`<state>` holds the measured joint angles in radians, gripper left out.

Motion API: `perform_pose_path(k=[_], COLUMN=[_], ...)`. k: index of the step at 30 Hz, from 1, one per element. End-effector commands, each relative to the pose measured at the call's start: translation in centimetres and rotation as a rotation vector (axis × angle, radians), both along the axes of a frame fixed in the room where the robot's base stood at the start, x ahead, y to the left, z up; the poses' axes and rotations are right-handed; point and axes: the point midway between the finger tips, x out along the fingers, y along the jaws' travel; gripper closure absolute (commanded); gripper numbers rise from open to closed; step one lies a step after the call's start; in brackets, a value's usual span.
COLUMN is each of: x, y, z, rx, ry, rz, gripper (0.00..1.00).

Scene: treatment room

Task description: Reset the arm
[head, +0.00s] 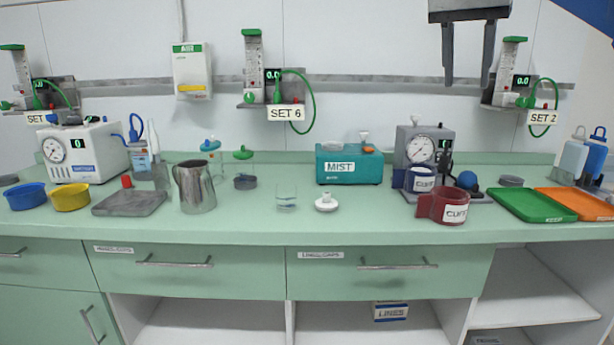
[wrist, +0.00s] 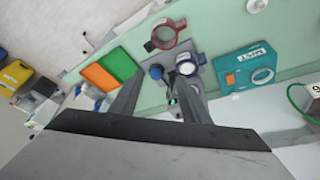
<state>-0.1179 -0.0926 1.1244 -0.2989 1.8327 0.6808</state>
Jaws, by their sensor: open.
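My gripper (head: 468,52) hangs at the top right of the head view, high above the counter. Its two dark fingers point down, stand apart and hold nothing. In the wrist view my gripper (wrist: 158,100) shows its fingers spread over the counter's right part. My arm above the gripper is outside the head view.
The green counter (head: 250,225) holds a teal MIST box (head: 348,165), a grey gauge unit (head: 425,148), a red cuff (head: 447,206), a green tray (head: 531,205), an orange tray (head: 577,203) and a metal jug (head: 195,188). A wall rail (head: 370,82) runs behind. The counter's front strip is mostly clear.

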Motion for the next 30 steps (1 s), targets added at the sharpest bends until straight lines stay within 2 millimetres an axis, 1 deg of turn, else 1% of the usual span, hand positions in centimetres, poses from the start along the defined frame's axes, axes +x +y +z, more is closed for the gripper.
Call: perform_pose_path(k=[5,8,11,17,18,20,21,23,24,26,27,29,30], x=[-1.6,-2.9,-4.6,-8.4,-9.2,-10.5,-11.4,-12.7,-13.7,-15.1,-16.1,-17.5,-18.5], y=[-0.2,-0.2,-0.2,0.0,0.1,0.2,0.3,0.5,0.6,0.7,0.9,1.0,1.1], z=[-2.8,-5.4,-8.9,-16.5,-18.2,-20.7,-22.5,-25.2,-27.0,-29.8,-31.8,-34.7,-36.6], rx=[-0.004,-0.006,-0.006,-0.003,-0.002,0.000,0.002,0.002,0.005,0.005,0.007,0.007,0.008], ry=[0.008,0.014,0.017,0.018,0.017,0.016,0.014,0.011,0.008,0.004,0.001,-0.004,-0.007], rz=[0.075,0.136,0.209,0.347,0.371,0.408,0.432,0.469,0.491,0.525,0.545,0.575,0.594], gripper=[0.58,0.58,0.58,0.58,0.58,0.58,0.58,0.58,0.58,0.58,0.58,0.58,0.58])
